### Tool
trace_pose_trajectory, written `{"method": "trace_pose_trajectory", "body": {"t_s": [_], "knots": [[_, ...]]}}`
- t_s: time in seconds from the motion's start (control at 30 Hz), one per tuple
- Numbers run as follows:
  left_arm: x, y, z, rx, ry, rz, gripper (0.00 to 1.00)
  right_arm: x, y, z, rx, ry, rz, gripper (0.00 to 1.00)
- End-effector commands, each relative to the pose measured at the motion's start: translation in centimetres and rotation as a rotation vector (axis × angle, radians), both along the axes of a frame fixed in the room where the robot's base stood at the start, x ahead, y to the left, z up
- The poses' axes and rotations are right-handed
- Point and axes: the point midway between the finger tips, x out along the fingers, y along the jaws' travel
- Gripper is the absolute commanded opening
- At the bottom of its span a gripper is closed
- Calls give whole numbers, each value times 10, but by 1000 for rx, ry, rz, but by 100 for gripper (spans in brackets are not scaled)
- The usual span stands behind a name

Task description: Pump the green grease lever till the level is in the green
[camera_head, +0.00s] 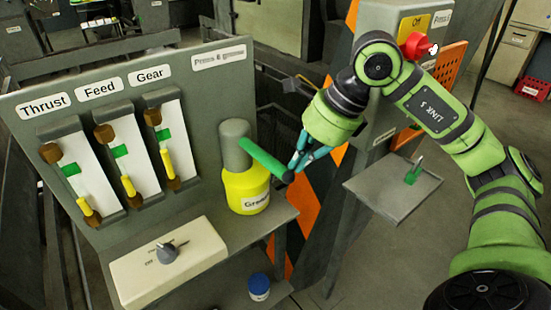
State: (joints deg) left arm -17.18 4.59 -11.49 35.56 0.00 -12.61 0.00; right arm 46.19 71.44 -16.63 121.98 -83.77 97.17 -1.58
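The green lever (262,157) slopes down to the right from the grey top of the grease pump (247,188), whose yellow body bears a label. My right gripper (297,163) comes from the right, its teal fingers at or very near the lever's dark outer end. I cannot tell whether they touch it or how far they are closed. Three gauges stand on the panel: Thrust (84,177), Feed (131,161) and Gear (170,146). Each has a green band with a yellow bar below it. My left gripper is not in view.
A beige switch box (167,262) with a grey knob sits in front of the gauges. A blue-and-white jar (258,287) stands on the lower shelf. A tray (372,189) with a small green-handled item is at right. A red button (416,46) is behind my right arm.

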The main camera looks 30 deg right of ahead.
Motion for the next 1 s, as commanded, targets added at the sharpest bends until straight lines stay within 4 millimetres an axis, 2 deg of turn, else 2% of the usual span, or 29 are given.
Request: {"method": "trace_pose_trajectory", "body": {"t_s": [0.3,0.43,0.57,0.8,1.0], "knots": [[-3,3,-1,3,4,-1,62,-2,-1,1,1,1,3,0],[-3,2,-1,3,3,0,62,-4,-4,10,1,-2,2,0],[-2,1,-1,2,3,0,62,-10,-11,30,2,-5,1,0],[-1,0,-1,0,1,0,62,-27,-28,78,1,-6,2,0],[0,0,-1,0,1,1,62,-36,-37,101,0,-2,0,0]]}}
